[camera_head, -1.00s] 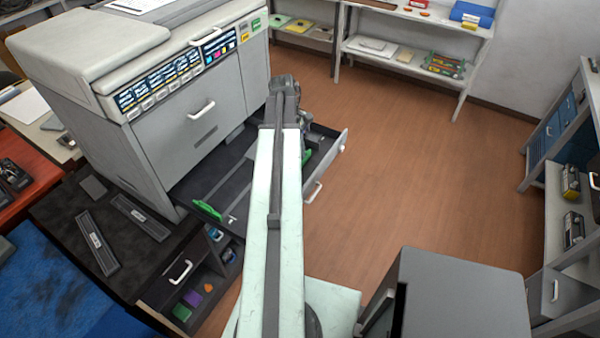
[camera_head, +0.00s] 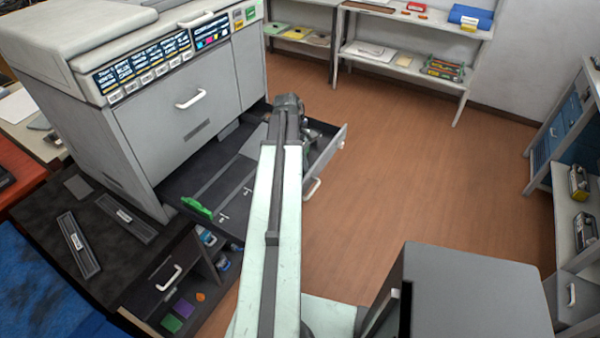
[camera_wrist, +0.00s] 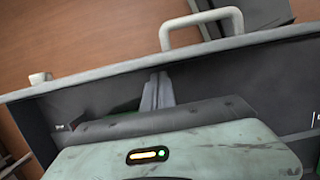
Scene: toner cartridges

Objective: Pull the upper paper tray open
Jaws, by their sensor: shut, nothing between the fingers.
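The upper paper tray (camera_head: 235,172) is a dark tray with a light grey front, standing out from the printer (camera_head: 165,140) in the head view. A green guide (camera_head: 197,207) lies at its left. Its pale handle (camera_head: 313,188) is on the outer face of the front panel; the wrist view also shows the handle (camera_wrist: 201,28) near the top. My gripper (camera_wrist: 155,92) is shut and empty on the tray's inner side, by the front panel, with the handle beyond the panel. Whether the fingers touch the panel is unclear. My arm hides part of the tray in the head view.
A dark surface with two long cartridges (camera_head: 78,245) is at the left. A grey cabinet (camera_head: 465,290) stands at the front right. The brown floor (camera_head: 430,170) beyond the tray is clear.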

